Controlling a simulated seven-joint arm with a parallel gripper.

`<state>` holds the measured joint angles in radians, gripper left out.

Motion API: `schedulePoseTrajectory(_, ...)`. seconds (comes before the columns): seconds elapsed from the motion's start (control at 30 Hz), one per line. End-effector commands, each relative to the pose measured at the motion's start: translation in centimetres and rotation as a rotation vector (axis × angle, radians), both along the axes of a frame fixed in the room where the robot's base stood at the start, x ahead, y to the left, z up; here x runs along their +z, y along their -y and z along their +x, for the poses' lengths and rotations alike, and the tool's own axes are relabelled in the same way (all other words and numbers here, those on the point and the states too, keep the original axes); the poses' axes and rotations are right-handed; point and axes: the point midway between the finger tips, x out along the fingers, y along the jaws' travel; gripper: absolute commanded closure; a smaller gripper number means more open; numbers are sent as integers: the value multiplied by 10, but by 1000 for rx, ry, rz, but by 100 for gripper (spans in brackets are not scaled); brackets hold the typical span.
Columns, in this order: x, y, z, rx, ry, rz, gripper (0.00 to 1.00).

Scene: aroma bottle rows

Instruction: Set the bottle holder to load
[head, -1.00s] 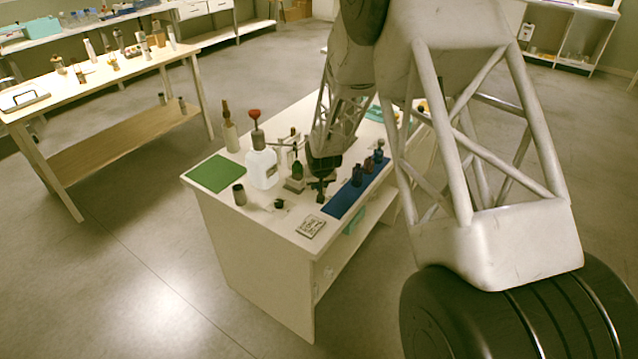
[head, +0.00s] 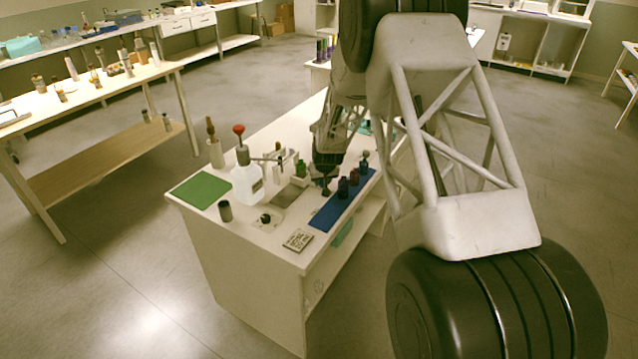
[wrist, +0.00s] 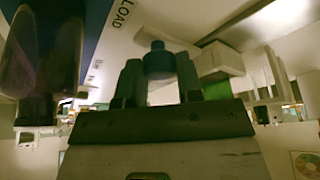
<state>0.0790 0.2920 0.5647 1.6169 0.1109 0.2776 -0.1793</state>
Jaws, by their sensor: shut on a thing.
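The bottle holder (head: 300,181) is a small pale stand on the near table, with a green bottle (head: 300,169) in it. My gripper (head: 325,189) is low over the table, just right of the holder. In the wrist view my gripper (wrist: 159,78) is shut on a dark blue round knob (wrist: 157,58) between its fingers. A pale block, seemingly part of the holder (wrist: 218,60), is beside the knob. A LOAD label (wrist: 122,14) lies on the pale surface beyond. How the knob joins the holder is hidden.
Dark bottles stand on a blue mat (head: 323,219) close to the right of my gripper. A printed card (head: 298,240) lies in front.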

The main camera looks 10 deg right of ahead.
Motion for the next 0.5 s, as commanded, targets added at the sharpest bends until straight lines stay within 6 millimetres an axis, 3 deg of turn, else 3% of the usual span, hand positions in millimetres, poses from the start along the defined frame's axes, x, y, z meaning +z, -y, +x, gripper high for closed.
schedulePoseTrajectory(0.1, 0, 0, 0, 0, 0, 0, 100)
schedulePoseTrajectory(0.13, 0, 0, 0, 0, 0, 0, 65)
schedulePoseTrajectory(0.27, 0, 0, 0, 0, -1, 0, 45)
schedulePoseTrajectory(0.5, 0, 0, 0, 0, 0, 0, 42)
